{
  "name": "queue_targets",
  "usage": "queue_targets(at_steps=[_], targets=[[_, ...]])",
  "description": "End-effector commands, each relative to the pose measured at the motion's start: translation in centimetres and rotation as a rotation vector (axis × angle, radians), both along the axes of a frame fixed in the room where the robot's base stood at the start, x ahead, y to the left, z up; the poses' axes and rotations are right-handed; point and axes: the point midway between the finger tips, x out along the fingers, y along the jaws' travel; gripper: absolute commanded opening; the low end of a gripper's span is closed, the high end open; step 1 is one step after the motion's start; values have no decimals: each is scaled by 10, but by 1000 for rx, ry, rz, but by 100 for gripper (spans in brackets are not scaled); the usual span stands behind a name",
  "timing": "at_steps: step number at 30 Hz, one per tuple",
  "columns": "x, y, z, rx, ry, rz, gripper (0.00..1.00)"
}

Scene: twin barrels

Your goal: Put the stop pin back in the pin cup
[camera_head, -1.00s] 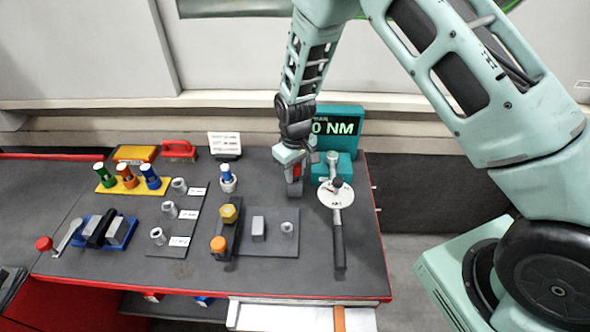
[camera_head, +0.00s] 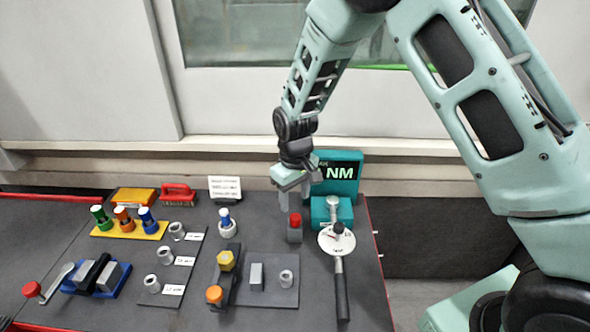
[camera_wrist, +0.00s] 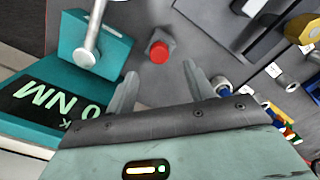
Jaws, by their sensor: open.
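A red-capped pin (camera_head: 295,219), which looks like the stop pin, stands upright in a small grey square holder (camera_head: 294,237), which looks like the pin cup, on the dark bench. In the wrist view, the red cap (camera_wrist: 158,52) shows just beyond the fingertips, with the grey holder (camera_wrist: 163,37) around it. My gripper (camera_head: 294,200) is open and empty, directly above the cap and apart from it. Its two fingers (camera_wrist: 160,72) are spread in the wrist view. The pin's lower part is hidden inside the holder.
A blue-topped item in a white cup (camera_head: 226,229) is left. A grey plate (camera_head: 270,298) with parts lies in front.

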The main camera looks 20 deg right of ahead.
Motion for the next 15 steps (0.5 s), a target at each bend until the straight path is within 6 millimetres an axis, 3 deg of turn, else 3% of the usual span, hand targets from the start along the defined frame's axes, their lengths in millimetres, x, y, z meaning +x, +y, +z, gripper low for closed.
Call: queue_targets(at_steps=[9, 15], targets=[[0, 0, 70, 1, -3, 0, 53], [0, 0, 93, -1, -1, 1, 53]])
